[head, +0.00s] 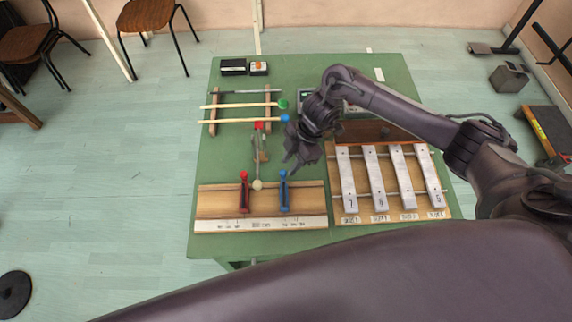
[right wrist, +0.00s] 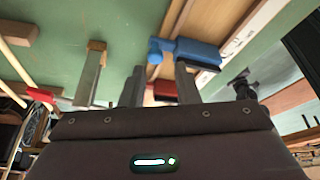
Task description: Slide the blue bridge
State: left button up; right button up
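The blue bridge (head: 283,192), an upright block with a round blue knob, stands on the wooden board (head: 262,200) at the front left of the green table. The red bridge (head: 244,193) stands to its left. My right gripper (head: 291,165) hangs just behind and above the blue bridge. In the right wrist view, its fingers (right wrist: 138,75) are spread and hold nothing. The blue bridge (right wrist: 198,52) shows beyond the right-hand finger there; I cannot tell whether they touch. The red bridge (right wrist: 165,91) is partly hidden by the fingers. My left gripper is out of view.
A white scale strip (head: 262,225) runs along the board's front. A metal-bar xylophone (head: 390,180) stands close on the right. Behind are a rack with mallets (head: 240,106) and small boxes (head: 233,67).

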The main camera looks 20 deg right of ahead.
aim_at(284, 171)
jog(key=x, duration=0.2)
jog(key=shift+w+a+f, duration=0.15)
jog(key=shift+w+f, duration=0.1)
jog(key=shift+f, duration=0.05)
jog(key=shift+a+f, duration=0.15)
jog(key=shift+f, duration=0.35)
jog(key=c, duration=0.6)
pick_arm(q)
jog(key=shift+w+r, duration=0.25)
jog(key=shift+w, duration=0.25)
pick_arm(e)
grip_shut()
